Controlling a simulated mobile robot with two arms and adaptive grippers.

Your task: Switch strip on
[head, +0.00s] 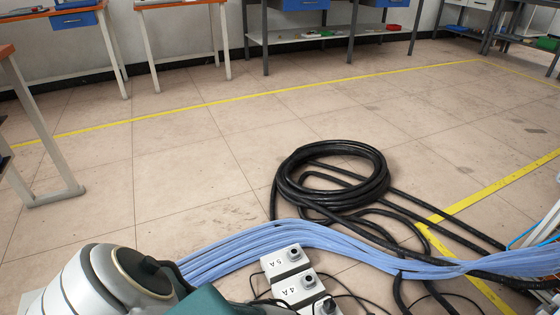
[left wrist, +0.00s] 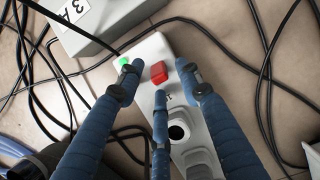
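In the left wrist view a pale grey power strip (left wrist: 151,46) lies on the floor among black cables. It has a red switch (left wrist: 158,72), a bright green light (left wrist: 124,61) near its far end, and a round dark socket (left wrist: 178,131) nearer to me. My left gripper (left wrist: 161,80) has three blue fingers spread over the strip, around the red switch. Nothing is held between them. Whether any fingertip touches the strip I cannot tell. The head view shows part of my left arm at the bottom, but not the gripper. My right gripper is in neither view.
Grey boxes with black knobs, marked 5A (head: 287,262) and 4A (head: 298,288), stand on the floor. A bundle of blue cables (head: 240,249) and a coiled black cable (head: 333,178) lie beyond. A grey box marked 3A (left wrist: 103,17) stands beside the strip. Open floor lies farther back.

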